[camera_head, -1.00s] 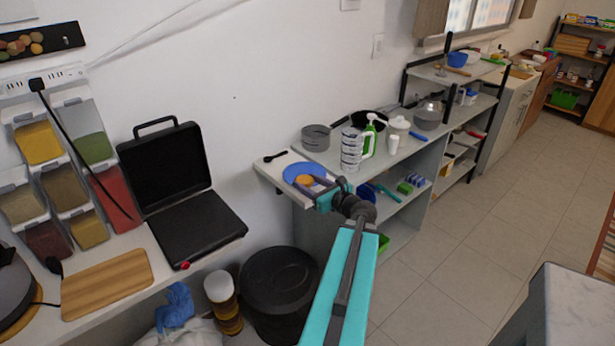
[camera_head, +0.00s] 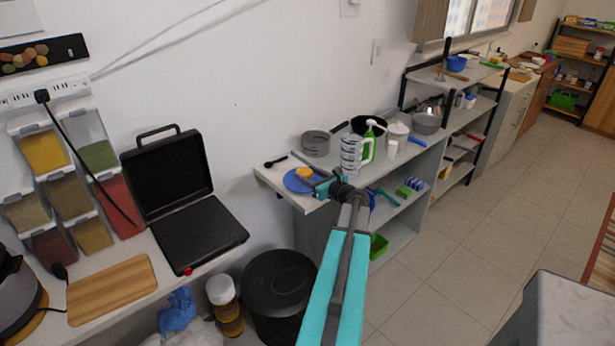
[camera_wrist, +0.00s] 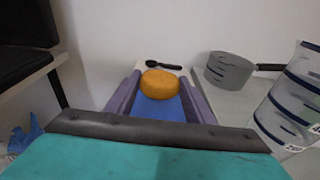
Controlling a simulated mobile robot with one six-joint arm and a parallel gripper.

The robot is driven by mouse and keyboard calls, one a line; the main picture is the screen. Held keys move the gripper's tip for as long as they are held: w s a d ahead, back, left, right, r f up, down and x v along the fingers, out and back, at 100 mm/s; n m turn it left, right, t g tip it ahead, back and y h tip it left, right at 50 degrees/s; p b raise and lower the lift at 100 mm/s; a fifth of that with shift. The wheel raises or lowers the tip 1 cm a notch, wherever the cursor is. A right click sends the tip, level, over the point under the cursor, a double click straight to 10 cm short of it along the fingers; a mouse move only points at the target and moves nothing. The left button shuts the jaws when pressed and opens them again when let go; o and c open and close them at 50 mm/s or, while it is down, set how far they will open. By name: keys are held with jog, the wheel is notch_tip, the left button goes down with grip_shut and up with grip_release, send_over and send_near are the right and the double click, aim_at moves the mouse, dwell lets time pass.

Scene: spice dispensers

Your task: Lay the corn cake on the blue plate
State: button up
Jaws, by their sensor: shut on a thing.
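The corn cake (camera_head: 304,173) is a thick orange-yellow round. My gripper (camera_head: 311,177) is shut on it, with a purple finger on each side in the wrist view (camera_wrist: 160,76). The cake (camera_wrist: 160,84) shows near the fingertips there. The blue plate (camera_head: 297,186) lies on the left end of the grey counter. The cake overlaps the plate's far side in the head view and seems held above it; the exact gap cannot be told. In the wrist view the plate (camera_wrist: 160,109) shows between the fingers, partly hidden by the cake and gripper.
A dark spoon (camera_head: 275,162) lies behind the plate. A black open case (camera_head: 190,205) sits on the left counter.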

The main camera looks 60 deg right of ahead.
aim_at(308, 168)
jog(key=shift+w+d+f+p, duration=0.15)
jog(key=shift+w+d, duration=0.2)
jog(key=shift+d, duration=0.2)
jog(key=shift+w+d+r+p, duration=0.15)
jog(key=shift+w+d, duration=0.15)
jog(key=shift+d, duration=0.2)
jog(key=shift+f, duration=0.1)
jog(key=shift+w+d, duration=0.3)
jog(key=shift+d, duration=0.15)
jog(key=shift+a+f+p, duration=0.1)
jog(key=shift+f+p, duration=0.85)
jog(key=shift+f, duration=0.85)
jog(key=shift+f, duration=0.15)
jog(key=o, duration=1.1)
jog(key=shift+o, duration=0.2)
